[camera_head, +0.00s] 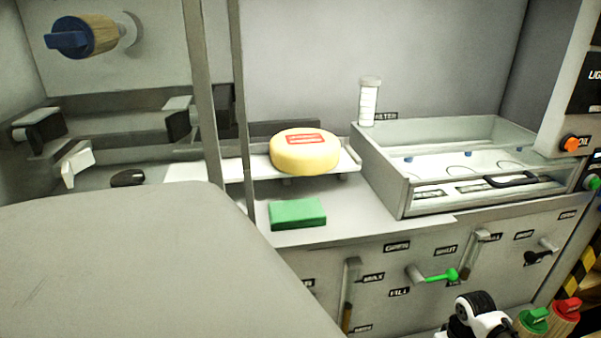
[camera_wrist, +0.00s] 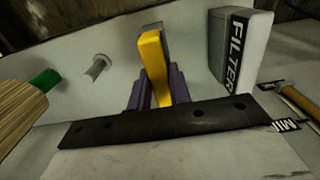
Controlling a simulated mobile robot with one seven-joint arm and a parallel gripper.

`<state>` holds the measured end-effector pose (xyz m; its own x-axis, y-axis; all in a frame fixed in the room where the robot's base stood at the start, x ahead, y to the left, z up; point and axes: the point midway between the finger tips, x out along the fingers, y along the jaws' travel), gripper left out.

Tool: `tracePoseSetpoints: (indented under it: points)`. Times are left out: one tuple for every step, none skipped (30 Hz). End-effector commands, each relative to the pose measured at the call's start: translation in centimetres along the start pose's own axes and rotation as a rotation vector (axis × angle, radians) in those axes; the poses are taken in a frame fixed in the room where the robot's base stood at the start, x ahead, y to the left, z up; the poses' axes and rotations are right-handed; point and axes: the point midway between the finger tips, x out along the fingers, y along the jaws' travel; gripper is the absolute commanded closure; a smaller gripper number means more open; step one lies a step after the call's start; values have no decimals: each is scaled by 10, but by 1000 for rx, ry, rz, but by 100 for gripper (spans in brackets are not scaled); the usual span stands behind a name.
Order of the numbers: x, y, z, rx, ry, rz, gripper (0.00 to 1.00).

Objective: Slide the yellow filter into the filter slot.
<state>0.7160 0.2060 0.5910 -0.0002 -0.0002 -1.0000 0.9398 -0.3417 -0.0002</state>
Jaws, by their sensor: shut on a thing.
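The yellow filter (camera_wrist: 155,62) stands upright in the middle of the wrist view, between the purple fingers of my gripper (camera_wrist: 158,92). My gripper is shut on its lower part. A pale block with a black FILTER label (camera_wrist: 238,50) stands to the right of the yellow filter, with a visible gap between them. I cannot make out the slot opening from this angle. The head view does not show the yellow filter or my gripper's fingers.
In the wrist view, a wooden handle with a green end (camera_wrist: 45,80) is at left, with a grey peg (camera_wrist: 97,68) beside it. In the head view, a cheese wheel (camera_head: 305,155) sits on a tray, behind a green block (camera_head: 297,213). Levers line the cabinet front.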

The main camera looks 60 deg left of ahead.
Motion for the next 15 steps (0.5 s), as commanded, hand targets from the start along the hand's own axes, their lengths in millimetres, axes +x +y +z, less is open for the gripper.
tracePoseSetpoints:
  points:
    - [0,0,0,0,0,0,100]
    - [0,0,0,0,0,0,100]
    - [0,0,0,0,0,0,100]
    - [0,0,0,0,0,0,100]
    - [0,0,0,0,0,0,100]
    - [-1,0,0,0,0,0,100]
    - [-2,0,0,0,0,0,100]
    - [-2,0,0,0,0,0,100]
    - [-3,0,0,0,1,0,100]
    - [-4,0,0,0,1,0,100]
    - [-5,0,0,0,1,0,100]
    - [-6,0,0,0,1,0,100]
    - [-7,0,0,0,1,0,100]
    - [-8,0,0,0,1,0,100]
    - [-9,0,0,0,1,0,100]
